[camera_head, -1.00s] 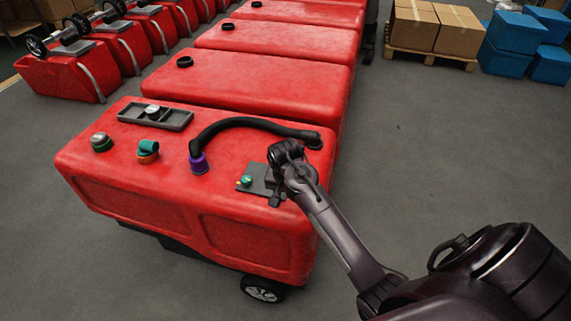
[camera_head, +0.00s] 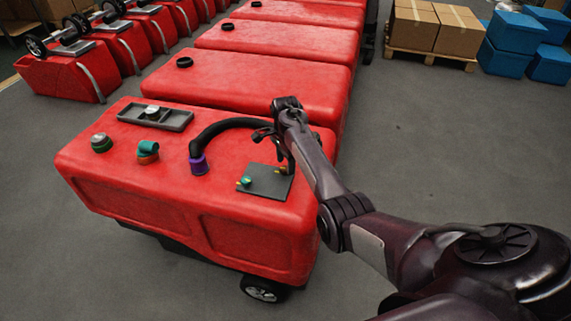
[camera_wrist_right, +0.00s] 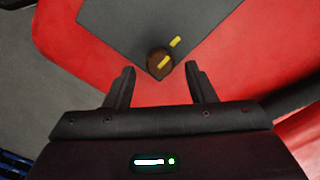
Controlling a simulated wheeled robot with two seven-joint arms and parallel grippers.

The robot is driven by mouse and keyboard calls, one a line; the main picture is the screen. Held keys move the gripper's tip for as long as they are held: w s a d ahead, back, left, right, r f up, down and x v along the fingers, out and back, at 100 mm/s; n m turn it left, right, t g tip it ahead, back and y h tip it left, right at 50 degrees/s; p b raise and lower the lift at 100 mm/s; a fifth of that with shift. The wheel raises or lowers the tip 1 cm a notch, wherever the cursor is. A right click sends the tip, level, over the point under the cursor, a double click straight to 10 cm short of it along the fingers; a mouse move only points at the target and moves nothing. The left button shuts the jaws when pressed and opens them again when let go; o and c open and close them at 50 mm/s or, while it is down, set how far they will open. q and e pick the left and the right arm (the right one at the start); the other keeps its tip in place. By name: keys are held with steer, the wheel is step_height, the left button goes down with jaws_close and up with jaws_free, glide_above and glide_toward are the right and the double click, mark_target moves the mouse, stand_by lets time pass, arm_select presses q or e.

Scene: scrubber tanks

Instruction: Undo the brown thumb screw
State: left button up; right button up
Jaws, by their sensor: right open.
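The brown thumb screw (camera_wrist_right: 154,60) sits at a corner of a dark grey plate (camera_wrist_right: 150,22) in the right wrist view. A yellow mark crosses its head, and another yellow mark lies on the plate beside it. In the head view the plate (camera_head: 262,190) lies on top of the front red tank (camera_head: 230,240). My right gripper (camera_wrist_right: 160,85) is open and empty, with a finger on either side of the view below the screw, apart from it. In the head view the right gripper (camera_head: 272,140) is above the plate's far right side. My left gripper is not in view.
A teal knob (camera_head: 246,181) is on the plate's left side. A black hose (camera_head: 235,123) with a purple collar (camera_head: 199,164) arches behind it. A green cap (camera_head: 101,142), a teal-orange fitting (camera_head: 148,151) and a grey tray (camera_head: 170,119) share the tank top.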

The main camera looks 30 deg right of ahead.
steer(key=shift+f, duration=0.85)
steer(key=c, duration=1)
steer(key=shift+r+n, duration=0.1)
steer(key=shift+n, duration=0.2)
